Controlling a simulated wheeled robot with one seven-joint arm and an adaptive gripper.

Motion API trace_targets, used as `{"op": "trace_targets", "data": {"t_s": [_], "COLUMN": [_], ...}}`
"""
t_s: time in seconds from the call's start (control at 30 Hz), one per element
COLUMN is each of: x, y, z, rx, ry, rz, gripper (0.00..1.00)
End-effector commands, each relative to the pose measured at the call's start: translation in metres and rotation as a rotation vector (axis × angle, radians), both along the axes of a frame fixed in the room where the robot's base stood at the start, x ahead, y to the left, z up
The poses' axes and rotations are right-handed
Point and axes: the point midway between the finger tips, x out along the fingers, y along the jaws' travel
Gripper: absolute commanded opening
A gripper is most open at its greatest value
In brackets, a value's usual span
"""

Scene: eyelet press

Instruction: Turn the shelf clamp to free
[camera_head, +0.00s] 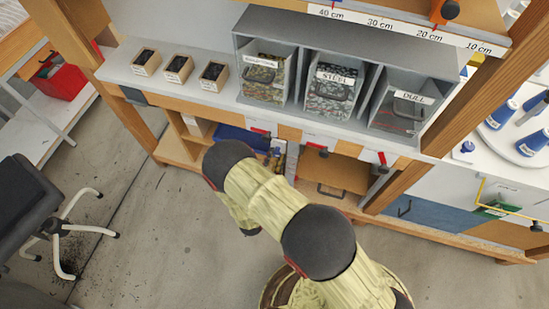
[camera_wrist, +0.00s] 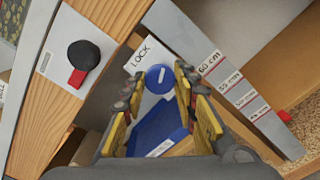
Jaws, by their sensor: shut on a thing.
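In the wrist view, a round blue knob (camera_wrist: 160,77) with a white line on its face sits on a pale plate. The word LOCK (camera_wrist: 144,54) is printed beside it at the upper left. I take this knob to be the shelf clamp. My gripper (camera_wrist: 161,82) has its yellow and grey fingers on either side of the knob and is shut on it. The fingers partly cover the plate, and any other word on it is hidden. In the head view, my arm reaches to the lower shelves and the knob cannot be made out.
A scale strip with cm labels (camera_wrist: 235,88) runs close to the right finger. A black knob with a red tab (camera_wrist: 83,55) is on the left. A blue tray (camera_wrist: 157,130) lies below. Above are grey bins (camera_head: 338,85) and small boxes (camera_head: 178,68); a chair (camera_head: 35,205) stands left.

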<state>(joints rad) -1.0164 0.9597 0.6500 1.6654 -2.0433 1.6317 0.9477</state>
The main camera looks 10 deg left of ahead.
Motion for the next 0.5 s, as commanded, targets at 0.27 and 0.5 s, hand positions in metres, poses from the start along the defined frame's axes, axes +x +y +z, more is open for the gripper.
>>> {"op": "trace_targets", "data": {"t_s": [0.27,0.5], "x": [0.0001,0.0], "y": [0.0002,-0.0001], "z": [-0.0006,-0.0007], "rx": [0.239,0.39], "ry": [-0.019,-0.031], "rz": [0.001,0.001], "gripper": [0.04,0.04]}}
